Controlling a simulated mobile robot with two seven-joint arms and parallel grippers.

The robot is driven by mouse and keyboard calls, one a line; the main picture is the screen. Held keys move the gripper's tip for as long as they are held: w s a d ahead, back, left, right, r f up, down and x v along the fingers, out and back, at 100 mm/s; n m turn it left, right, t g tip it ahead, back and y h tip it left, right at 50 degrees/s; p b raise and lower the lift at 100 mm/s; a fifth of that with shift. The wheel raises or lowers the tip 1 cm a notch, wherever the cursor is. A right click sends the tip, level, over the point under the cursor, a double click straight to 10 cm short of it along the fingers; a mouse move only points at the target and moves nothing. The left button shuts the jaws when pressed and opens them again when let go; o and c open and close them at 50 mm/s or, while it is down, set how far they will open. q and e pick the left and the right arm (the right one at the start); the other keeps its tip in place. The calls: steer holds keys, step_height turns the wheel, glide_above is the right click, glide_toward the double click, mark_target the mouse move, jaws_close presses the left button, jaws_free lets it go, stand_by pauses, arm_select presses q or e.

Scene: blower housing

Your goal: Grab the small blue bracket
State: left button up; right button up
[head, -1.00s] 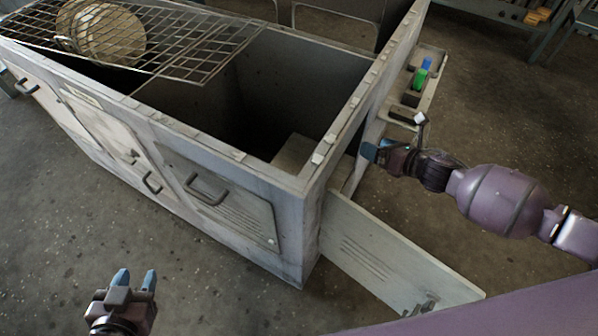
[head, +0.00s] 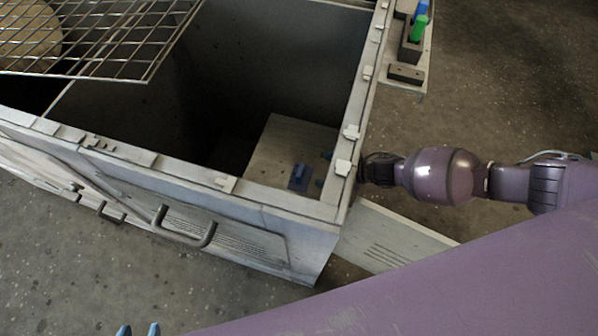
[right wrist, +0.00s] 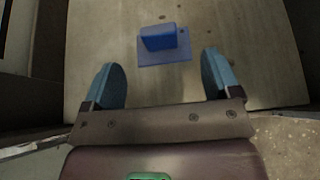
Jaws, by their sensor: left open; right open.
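The small blue bracket (head: 298,178) lies on a pale shelf (head: 285,140) inside the open grey housing, near its right wall. In the right wrist view the bracket (right wrist: 163,42) shows a flat plate and a raised block. My right gripper (head: 325,169) reaches in through the housing's right side and is mostly hidden by the wall. In the right wrist view the right gripper (right wrist: 161,80) is open and empty, its blue fingers either side of the bracket's line. The bracket lies just ahead of the fingertips. My left gripper (head: 139,329) is open and empty at the bottom edge, outside the housing.
The housing's top rim (head: 200,178) and right wall enclose the shelf. A wire grate (head: 110,40) covers the top left. A side tray (head: 412,72) holds a green piece (head: 417,28) and a blue piece. A pale panel (head: 395,240) sticks out below my right arm.

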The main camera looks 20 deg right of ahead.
mark_target(303, 171)
steer(key=shift+x, duration=1.05)
steer(key=b+x, duration=0.1)
steer(key=x, duration=0.3)
steer(key=shift+s+a+f+b, duration=0.1)
steer(key=shift+s+f+b, duration=0.1)
steer(key=shift+b, duration=0.2)
steer(key=shift+w+a, duration=0.25)
steer(key=shift+w, duration=0.05)
steer(key=shift+r, duration=0.1)
steer(key=c, duration=1.1)
